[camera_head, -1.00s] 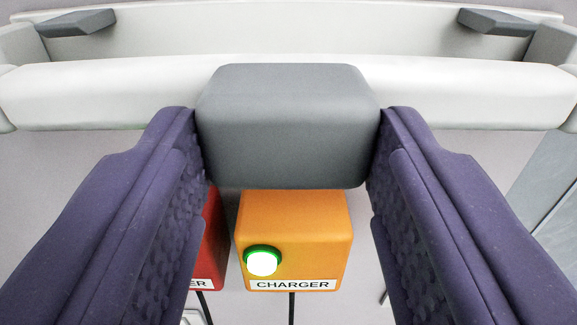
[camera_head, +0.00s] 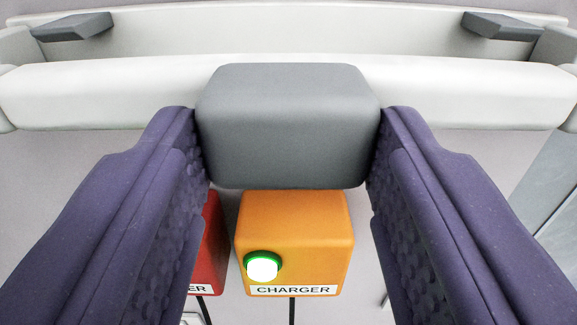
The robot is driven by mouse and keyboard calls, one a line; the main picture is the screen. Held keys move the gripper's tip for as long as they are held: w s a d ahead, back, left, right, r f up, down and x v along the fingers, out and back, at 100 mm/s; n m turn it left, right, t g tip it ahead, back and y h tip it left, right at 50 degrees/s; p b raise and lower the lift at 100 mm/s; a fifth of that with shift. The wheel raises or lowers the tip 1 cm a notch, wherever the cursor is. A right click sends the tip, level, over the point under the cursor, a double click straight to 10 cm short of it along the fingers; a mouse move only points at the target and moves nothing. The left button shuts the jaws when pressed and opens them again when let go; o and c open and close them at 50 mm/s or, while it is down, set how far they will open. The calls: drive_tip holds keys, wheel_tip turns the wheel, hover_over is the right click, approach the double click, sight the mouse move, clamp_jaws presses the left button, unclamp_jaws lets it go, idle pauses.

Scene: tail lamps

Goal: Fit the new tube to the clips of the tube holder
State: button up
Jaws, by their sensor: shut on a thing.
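My gripper (camera_head: 287,145) is shut on the grey block (camera_head: 287,115) at the middle of the long white tube (camera_head: 470,97). The tube lies level across the camera view, nearly from edge to edge. Beyond it, higher in the picture, is the pale tube holder (camera_head: 290,38). The holder has a dark grey clip at the left (camera_head: 72,26) and another at the right (camera_head: 503,27). The tube shows below both clips in the picture, apart from them. The tube hides the lower part of the holder.
An orange charger (camera_head: 295,230) with a lit green-rimmed lamp (camera_head: 262,266) is below the grey block in the picture. A red box (camera_head: 208,255) beside it is partly hidden by my left finger. A grey panel (camera_head: 560,185) stands at the right edge.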

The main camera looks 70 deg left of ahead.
drive_tip(key=shift+a, duration=0.2)
drive_tip(key=shift+b+x, duration=0.4)
drive_tip(key=shift+x, duration=0.95)
drive_tip(key=shift+w+a, duration=0.1)
idle(0.5)
drive_tip(key=shift+w+a+b, duration=0.25)
drive_tip(key=shift+a+b, duration=0.1)
drive_tip(key=shift+a, duration=0.2)
drive_tip(key=o, duration=1.4)
drive_tip(key=shift+o, duration=0.2)
drive_tip(key=shift+d, duration=0.1)
drive_tip(key=b+v, duration=0.1)
drive_tip(key=v, duration=0.6)
drive_tip(key=shift+s+d, duration=0.15)
drive_tip(key=shift+d, duration=0.15)
drive_tip(key=shift+f, duration=0.1)
